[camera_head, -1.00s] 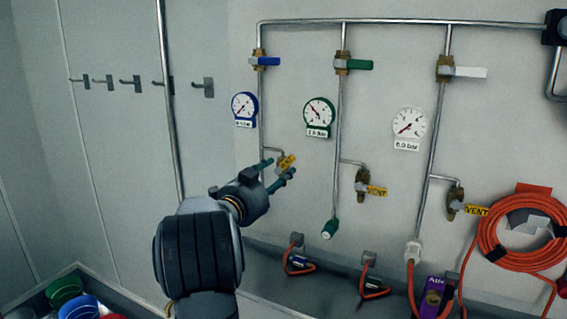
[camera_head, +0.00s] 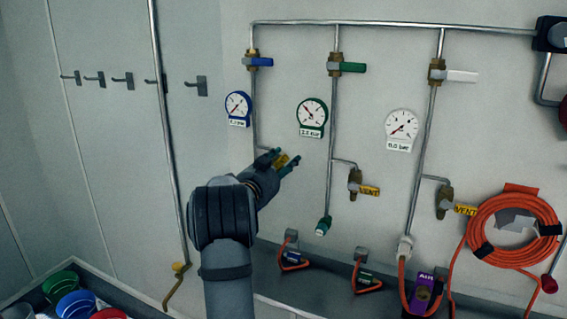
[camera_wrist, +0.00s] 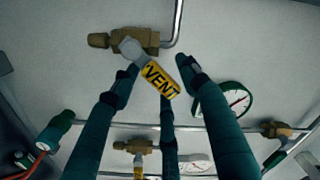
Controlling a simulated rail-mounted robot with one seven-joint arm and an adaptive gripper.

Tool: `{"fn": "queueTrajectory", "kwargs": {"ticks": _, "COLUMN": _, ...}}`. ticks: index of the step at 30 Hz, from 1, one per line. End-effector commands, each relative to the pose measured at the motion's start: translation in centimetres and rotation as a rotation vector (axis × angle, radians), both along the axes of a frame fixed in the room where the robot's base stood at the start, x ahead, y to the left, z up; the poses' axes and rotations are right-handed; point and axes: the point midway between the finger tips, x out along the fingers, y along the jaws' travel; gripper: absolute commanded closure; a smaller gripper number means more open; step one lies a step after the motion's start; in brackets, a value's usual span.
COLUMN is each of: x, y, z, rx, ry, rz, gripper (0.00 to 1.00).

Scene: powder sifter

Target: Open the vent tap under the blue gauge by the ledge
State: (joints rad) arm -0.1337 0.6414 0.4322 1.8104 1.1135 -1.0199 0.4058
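My gripper (camera_head: 284,158) is open around the tag. In the wrist view the fingers of my gripper (camera_wrist: 163,66) stand on either side of it. The left fingertip is close to the hub; I cannot tell if it touches.
The green gauge (camera_head: 312,114) and white gauge (camera_head: 402,127) have similar vent taps (camera_head: 355,184) (camera_head: 444,201) to the right. Blue (camera_head: 260,62), green and white levers sit above. A coiled orange hose (camera_head: 512,240) hangs right. Coloured bins (camera_head: 75,303) stand lower left.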

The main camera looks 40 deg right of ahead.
Motion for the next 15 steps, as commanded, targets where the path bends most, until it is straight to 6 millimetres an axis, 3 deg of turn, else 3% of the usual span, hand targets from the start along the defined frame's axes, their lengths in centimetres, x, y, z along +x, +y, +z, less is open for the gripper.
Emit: {"fn": "queueTrajectory", "kwargs": {"ticks": 15, "x": -0.02, "y": 0.01, "z": 0.03, "rx": 0.0, "ry": 0.0, "rz": 0.0, "gripper": 0.87}}
